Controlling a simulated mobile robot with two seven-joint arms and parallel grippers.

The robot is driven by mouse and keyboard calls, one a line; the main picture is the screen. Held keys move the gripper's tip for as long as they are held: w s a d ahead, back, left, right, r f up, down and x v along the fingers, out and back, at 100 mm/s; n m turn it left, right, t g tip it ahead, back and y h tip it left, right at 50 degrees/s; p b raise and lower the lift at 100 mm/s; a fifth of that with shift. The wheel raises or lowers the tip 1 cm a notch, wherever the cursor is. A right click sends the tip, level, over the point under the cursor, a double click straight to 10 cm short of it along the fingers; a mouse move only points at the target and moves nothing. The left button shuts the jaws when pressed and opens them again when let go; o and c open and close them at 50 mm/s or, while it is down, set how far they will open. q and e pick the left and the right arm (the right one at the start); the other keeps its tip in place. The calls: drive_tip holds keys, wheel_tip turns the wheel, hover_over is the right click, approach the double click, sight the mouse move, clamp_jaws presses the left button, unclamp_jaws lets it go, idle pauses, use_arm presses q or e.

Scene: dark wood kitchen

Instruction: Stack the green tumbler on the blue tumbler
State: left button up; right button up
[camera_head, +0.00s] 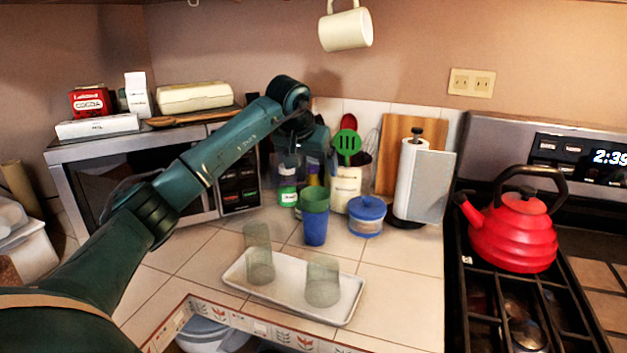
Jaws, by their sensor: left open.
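The green tumbler (314,197) sits upright on top of the blue tumbler (315,230), which stands on the tiled counter behind the white tray. The blue tumbler's lower part shows below the green one. My left arm comes in from the left, bends over the counter and points down. My left gripper (311,163) is open just above or behind the green tumbler. Its fingers are small and dark against the clutter, so its exact gap to the green rim is hard to tell. My right gripper is not in view.
A white tray (235,272) with two clear glasses lies in front. A blue lidded jar (367,217) stands close right of the tumblers. Utensils, a paper towel holder (408,180) and a microwave (78,178) stand behind. A red kettle (512,235) is on the stove.

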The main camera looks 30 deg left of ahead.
use_arm(q)
drive_tip(key=shift+v, duration=2.2)
drive_tip(key=shift+f, duration=0.1)
